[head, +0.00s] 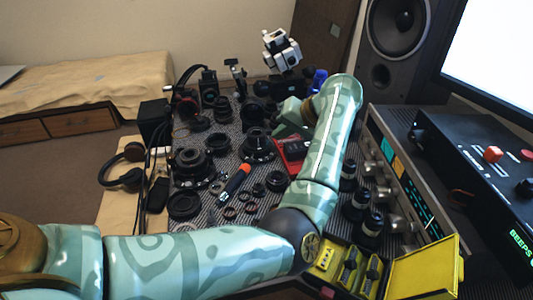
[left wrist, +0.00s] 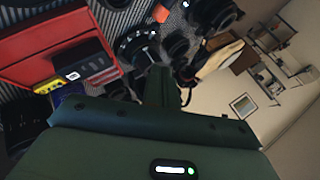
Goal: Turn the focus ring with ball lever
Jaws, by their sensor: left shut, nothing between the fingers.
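A dark ringed lens part (head: 257,147) lies on the striped mat (head: 232,190) in the middle of the head view. A similar dark ringed part (left wrist: 138,46), with a small bright rod near it, shows in the left wrist view. I cannot tell for sure which part is the focus ring or whether the rod is the ball lever. My left gripper (head: 284,122) is above the mat, just beyond and right of the ringed part. Its fingers (left wrist: 158,82) are shut and empty, pointing toward the ringed part in the wrist view; contact is unclear. My right gripper is out of view.
A red tray (head: 291,160) with dark items sits below my left forearm; it also shows in the left wrist view (left wrist: 30,57). Several lens parts and an orange-tipped tool (head: 236,181) crowd the mat. A yellow case (head: 425,273) and silver amplifier (head: 397,190) stand at right.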

